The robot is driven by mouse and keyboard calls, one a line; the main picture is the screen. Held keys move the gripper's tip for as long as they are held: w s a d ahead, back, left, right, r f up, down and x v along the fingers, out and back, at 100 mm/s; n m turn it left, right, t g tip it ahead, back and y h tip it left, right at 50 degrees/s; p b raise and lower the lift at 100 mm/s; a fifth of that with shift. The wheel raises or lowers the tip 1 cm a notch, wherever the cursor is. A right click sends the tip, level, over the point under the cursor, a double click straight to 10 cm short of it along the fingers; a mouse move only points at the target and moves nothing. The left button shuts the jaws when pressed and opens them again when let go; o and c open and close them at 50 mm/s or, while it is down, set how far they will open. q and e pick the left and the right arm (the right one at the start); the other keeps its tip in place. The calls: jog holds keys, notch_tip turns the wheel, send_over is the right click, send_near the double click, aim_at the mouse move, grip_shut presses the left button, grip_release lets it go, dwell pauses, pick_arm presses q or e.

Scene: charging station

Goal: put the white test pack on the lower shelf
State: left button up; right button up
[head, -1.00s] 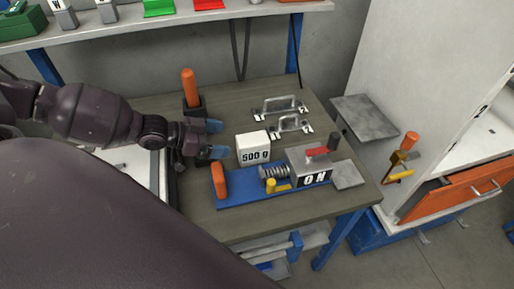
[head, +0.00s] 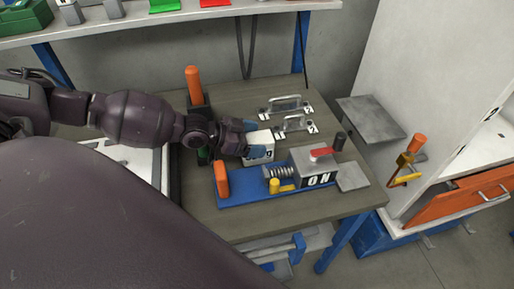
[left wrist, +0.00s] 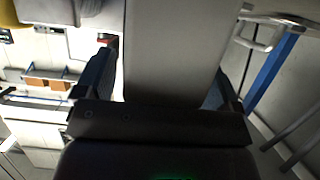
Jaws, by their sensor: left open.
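The white test pack (head: 260,150), a white block whose "500 g" label is now partly hidden, stands on the bench top. My left gripper (head: 250,138) reaches it from the left, open, with its blue-tipped fingers on either side of the pack's near end. In the left wrist view the pale pack (left wrist: 172,50) fills the space between the two fingers (left wrist: 160,90); whether they touch it is unclear. A pale lower shelf (head: 312,240) shows partly below the bench's front edge. My right gripper is not in view.
A blue fixture base (head: 240,194) with an orange grip, spring and "ON" block lies close in front of the pack. An orange-handled tool (head: 194,85) stands behind my gripper. Metal handles (head: 288,105) lie behind the pack. An orange drawer (head: 470,200) stands open at right.

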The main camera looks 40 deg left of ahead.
pick_arm(q)
jog(key=shift+c, duration=0.4)
jog(key=c, duration=1.2)
jog(key=shift+r, duration=0.1)
jog(key=shift+c, duration=0.2)
